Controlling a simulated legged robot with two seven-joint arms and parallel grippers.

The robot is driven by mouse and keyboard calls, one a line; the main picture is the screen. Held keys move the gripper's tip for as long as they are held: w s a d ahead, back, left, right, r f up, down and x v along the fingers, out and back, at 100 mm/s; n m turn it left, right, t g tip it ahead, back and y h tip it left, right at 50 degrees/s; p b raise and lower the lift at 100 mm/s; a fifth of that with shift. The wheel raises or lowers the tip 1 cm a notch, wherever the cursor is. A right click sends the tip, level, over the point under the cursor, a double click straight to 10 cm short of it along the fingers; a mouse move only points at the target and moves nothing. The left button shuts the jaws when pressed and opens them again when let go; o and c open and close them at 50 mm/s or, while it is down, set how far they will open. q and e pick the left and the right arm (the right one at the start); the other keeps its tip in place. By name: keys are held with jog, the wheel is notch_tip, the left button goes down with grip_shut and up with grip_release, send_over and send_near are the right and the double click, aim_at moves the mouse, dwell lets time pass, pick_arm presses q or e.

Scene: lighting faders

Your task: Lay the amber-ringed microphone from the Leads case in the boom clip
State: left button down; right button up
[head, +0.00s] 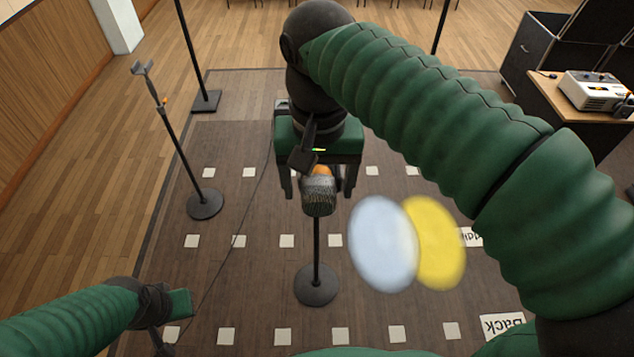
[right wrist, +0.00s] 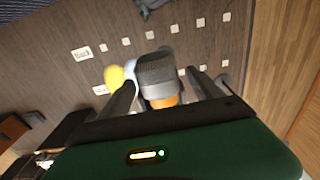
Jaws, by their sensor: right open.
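The microphone (head: 318,197) has a grey mesh head and an amber ring. It shows between the fingers of my right gripper (head: 318,190), above a round-based stand (head: 316,285). In the right wrist view the microphone (right wrist: 157,72) has a gap on each side to the open fingers of my right gripper (right wrist: 165,92). Its lower end is hidden, so I cannot tell what bears it. A stand with a forked top (head: 142,70) is at the left; I cannot tell whether this is the boom clip. My left gripper (head: 175,310) is low at the left, its fingers unclear. No Leads label is readable.
A pale blue oval (head: 383,243) and a yellow oval (head: 426,243) show blurred right of the stand. A desk (head: 555,95) with a pale machine (head: 595,90) and black cases (head: 540,40) are at the right. A cable runs over the floor, which has white squares and a Back label (head: 502,325).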

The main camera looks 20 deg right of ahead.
jog(key=shift+s+d+r, duration=0.1)
jog(key=shift+s+r, duration=0.15)
notch_tip(320, 180, up, 8)
jog(key=shift+r, duration=0.1)
notch_tip(320, 180, up, 8)
jog(key=p, duration=0.2)
jog(key=shift+s+a+p, duration=0.25)
jog(key=shift+a+p, duration=0.05)
jog(key=shift+p, duration=0.05)
jog(key=shift+d, duration=0.1)
notch_tip(320, 180, up, 8)
jog(key=p, duration=0.8)
jog(key=shift+p, duration=0.3)
